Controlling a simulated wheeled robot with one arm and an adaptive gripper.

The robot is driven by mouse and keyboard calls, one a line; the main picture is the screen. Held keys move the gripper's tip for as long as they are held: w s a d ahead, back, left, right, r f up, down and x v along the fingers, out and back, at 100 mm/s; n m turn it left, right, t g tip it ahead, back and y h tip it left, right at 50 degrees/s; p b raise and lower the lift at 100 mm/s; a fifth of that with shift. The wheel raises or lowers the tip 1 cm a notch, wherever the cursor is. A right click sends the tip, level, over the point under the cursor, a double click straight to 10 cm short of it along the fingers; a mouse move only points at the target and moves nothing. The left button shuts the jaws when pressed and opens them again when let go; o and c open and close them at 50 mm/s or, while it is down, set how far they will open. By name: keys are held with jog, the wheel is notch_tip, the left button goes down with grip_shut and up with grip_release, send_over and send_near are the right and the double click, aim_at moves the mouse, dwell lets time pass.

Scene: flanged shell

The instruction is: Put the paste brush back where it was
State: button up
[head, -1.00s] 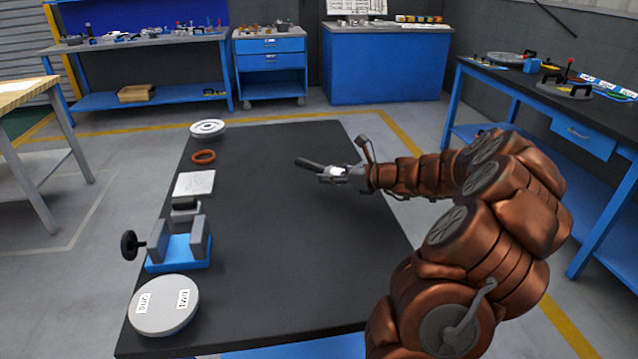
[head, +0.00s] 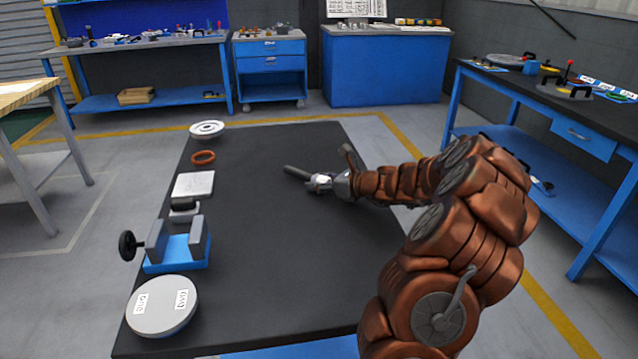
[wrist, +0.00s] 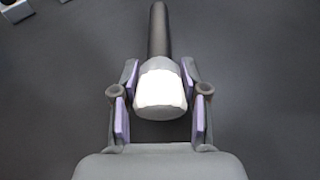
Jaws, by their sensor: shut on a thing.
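My gripper (head: 327,183) is over the middle of the black-topped table (head: 300,270), reaching in from the right. It is shut on the paste brush (head: 297,172), whose dark handle points away to the left in the head view. In the wrist view the brush (wrist: 159,88) lies between the purple-padded fingers of my gripper (wrist: 160,95), with its pale wide end near the palm and its dark handle pointing up the picture. I cannot tell how far the brush is above the tabletop.
Along the table's left side stand a round labelled lid (head: 162,306), a blue-based vise (head: 178,252), a white square plate (head: 194,185), an orange ring (head: 203,157) and a white flanged disc (head: 207,129). The table's middle is clear. A blue workbench (head: 580,135) with tools stands at the right.

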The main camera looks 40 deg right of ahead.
jog(key=shift+f, duration=0.2)
jog(key=o, duration=1.3)
jog(key=shift+r, duration=0.1)
